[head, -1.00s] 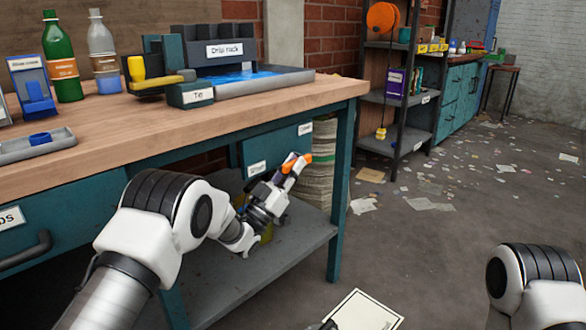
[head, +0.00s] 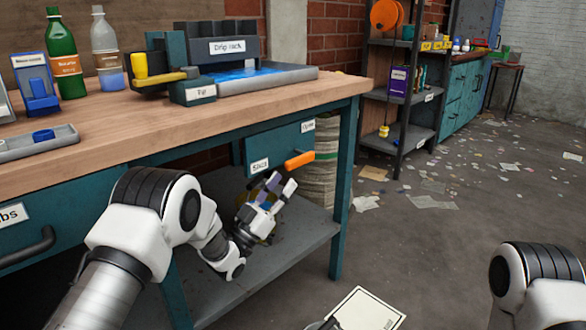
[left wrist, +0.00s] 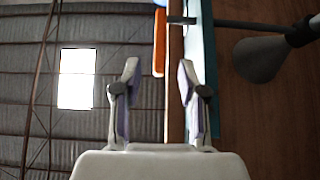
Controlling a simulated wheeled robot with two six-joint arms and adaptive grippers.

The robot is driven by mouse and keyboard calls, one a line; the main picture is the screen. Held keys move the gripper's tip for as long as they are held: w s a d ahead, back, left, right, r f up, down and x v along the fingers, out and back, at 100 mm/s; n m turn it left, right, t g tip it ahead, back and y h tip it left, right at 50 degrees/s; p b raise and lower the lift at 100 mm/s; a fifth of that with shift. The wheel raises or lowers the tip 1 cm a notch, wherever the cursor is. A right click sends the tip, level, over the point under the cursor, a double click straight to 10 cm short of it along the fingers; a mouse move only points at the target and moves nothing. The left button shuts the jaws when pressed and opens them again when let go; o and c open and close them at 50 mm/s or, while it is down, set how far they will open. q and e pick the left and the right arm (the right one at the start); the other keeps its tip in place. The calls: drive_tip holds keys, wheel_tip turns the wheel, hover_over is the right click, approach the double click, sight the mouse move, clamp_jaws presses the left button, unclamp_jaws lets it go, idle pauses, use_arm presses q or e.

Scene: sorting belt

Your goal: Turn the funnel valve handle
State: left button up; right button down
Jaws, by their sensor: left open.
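The orange valve handle (head: 300,160) sticks out from a teal panel (head: 275,148) under the bench, pointing right and slightly up between two white labels. The labels are small and hard to read. My left gripper (head: 280,183) is open and empty, just below and left of the handle, apart from it. My right gripper is out of view.
The wooden bench top (head: 200,120) overhangs the panel. A lower shelf (head: 285,240) lies under my left gripper, and a bench leg (head: 341,200) stands right of the handle. A paper stack (head: 322,170) is behind. The floor (head: 440,250) to the right is largely open.

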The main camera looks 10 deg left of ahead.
use_arm(q)
drive_tip(key=v, duration=0.5)
drive_tip(key=shift+s+a+f, duration=0.1)
drive_tip(key=shift+s, duration=0.05)
drive_tip(key=s+a+f+n+g+y+p, duration=0.25)
drive_tip(key=s+f+y, duration=0.3)
drive_tip(key=f, duration=0.55)
drive_tip(key=s+a+f+n+g+y+p, duration=0.1)
drive_tip(key=s+f+n+g+y+p, duration=0.3)
drive_tip(key=s+f, duration=0.5)
drive_tip(key=s+a+f+g+y, duration=0.2)
drive_tip(key=s+f+g, duration=0.25)
drive_tip(key=s, duration=0.45)
drive_tip(key=s+a+f+n+g+y, duration=0.15)
drive_tip(key=s+f+g, duration=0.3)
drive_tip(key=s, duration=0.55)
drive_tip(key=s+a+f+g+y, duration=0.25)
drive_tip(key=s+g, duration=0.25)
drive_tip(key=s, duration=0.4)
wheel_tip(320, 180, up, 37)
drive_tip(key=p, duration=3.7)
drive_tip(key=shift+s+d, duration=0.25)
drive_tip(key=shift+s, duration=0.05)
